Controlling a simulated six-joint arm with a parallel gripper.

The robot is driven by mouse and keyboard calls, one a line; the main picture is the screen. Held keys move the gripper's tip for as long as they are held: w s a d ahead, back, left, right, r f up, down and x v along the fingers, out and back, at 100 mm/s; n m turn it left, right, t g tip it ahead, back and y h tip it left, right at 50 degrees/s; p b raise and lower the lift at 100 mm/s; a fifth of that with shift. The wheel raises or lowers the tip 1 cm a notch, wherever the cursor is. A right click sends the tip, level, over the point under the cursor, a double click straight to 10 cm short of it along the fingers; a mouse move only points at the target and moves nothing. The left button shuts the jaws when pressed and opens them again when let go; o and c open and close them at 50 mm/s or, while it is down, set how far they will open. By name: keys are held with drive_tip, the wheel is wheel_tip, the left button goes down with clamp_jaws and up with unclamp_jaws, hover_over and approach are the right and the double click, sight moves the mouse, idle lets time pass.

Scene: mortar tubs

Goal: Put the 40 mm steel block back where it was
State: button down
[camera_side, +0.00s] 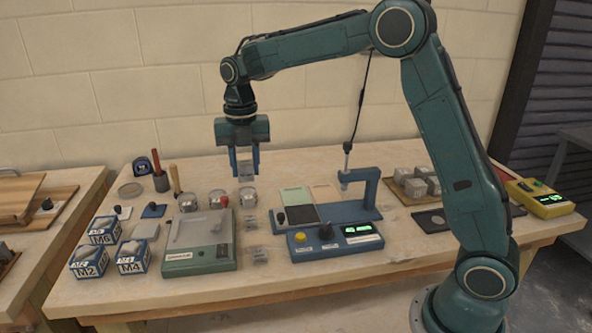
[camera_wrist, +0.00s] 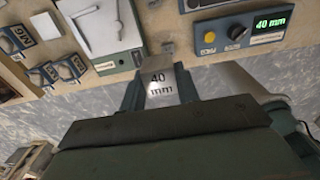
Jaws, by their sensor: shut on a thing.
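The steel block marked "40 mm" (camera_wrist: 160,84) is between the fingers of my gripper (camera_wrist: 161,90), its label facing the wrist camera. My gripper is shut on the block. Small grey pieces lie in a column on the table, one at the back (camera_side: 251,223) and one nearer the front (camera_side: 259,254). I cannot read their marks.
A green-grey device (camera_side: 200,259) stands left of the column. A blue console (camera_side: 335,245) stands right; its display reads "40 mm" in the wrist view (camera_wrist: 268,22). A blue stand (camera_side: 358,179) rises behind it. Marked tubs (camera_side: 88,262) stand at left, grey cubes (camera_side: 415,187) at right.

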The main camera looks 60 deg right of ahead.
sight(253, 246)
wheel_tip(253, 246, down, 20)
drive_tip(key=shift+r, duration=0.15)
idle(0.9)
drive_tip(key=c, duration=1)
unclamp_jaws()
drive_tip(key=shift+f, duration=0.2)
drive_tip(key=shift+c, duration=0.2)
drive_tip(key=shift+r, duration=0.15)
wheel_tip(253, 246, up, 12)
